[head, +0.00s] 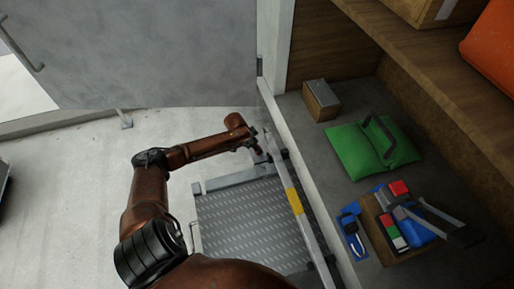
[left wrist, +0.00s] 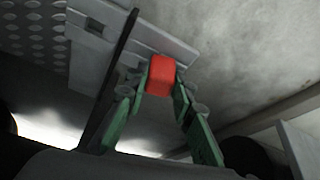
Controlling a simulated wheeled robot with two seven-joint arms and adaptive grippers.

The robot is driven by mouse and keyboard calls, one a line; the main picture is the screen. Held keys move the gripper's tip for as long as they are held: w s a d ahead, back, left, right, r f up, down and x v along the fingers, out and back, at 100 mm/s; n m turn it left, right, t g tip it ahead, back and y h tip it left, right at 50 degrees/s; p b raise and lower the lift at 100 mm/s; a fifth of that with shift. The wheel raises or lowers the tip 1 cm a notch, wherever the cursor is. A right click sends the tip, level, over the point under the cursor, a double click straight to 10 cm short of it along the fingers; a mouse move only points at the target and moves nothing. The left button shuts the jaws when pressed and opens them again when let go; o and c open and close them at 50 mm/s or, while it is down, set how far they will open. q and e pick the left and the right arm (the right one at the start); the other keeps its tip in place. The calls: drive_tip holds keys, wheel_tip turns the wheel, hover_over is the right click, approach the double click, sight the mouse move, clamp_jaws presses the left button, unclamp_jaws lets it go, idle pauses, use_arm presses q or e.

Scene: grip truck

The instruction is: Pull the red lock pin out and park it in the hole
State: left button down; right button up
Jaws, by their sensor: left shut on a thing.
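In the left wrist view, the red lock pin (left wrist: 161,76) shows as a red block between the two green fingers of my left gripper (left wrist: 160,84). The fingers are shut on it, and a grey metal plate (left wrist: 150,35) lies just behind. I cannot tell whether the pin is still seated in its socket. In the head view, my left gripper (head: 262,152) is at the upper end of the silver rail with the yellow band (head: 294,201), and the pin is too small to make out. The parking hole cannot be told apart. My right gripper is not seen.
A ribbed metal platform (head: 250,228) lies left of the rail. On the grey floor to the right are a cardboard box (head: 321,100), a green bag (head: 372,150) and a wooden board (head: 391,258) with tools. A wooden shelf (head: 440,75) overhangs the right side.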

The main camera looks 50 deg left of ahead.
use_arm(q)
drive_tip(key=shift+f, duration=0.1)
idle(0.5)
drive_tip(key=c, duration=1.6)
unclamp_jaws()
drive_tip(key=v, duration=1.2)
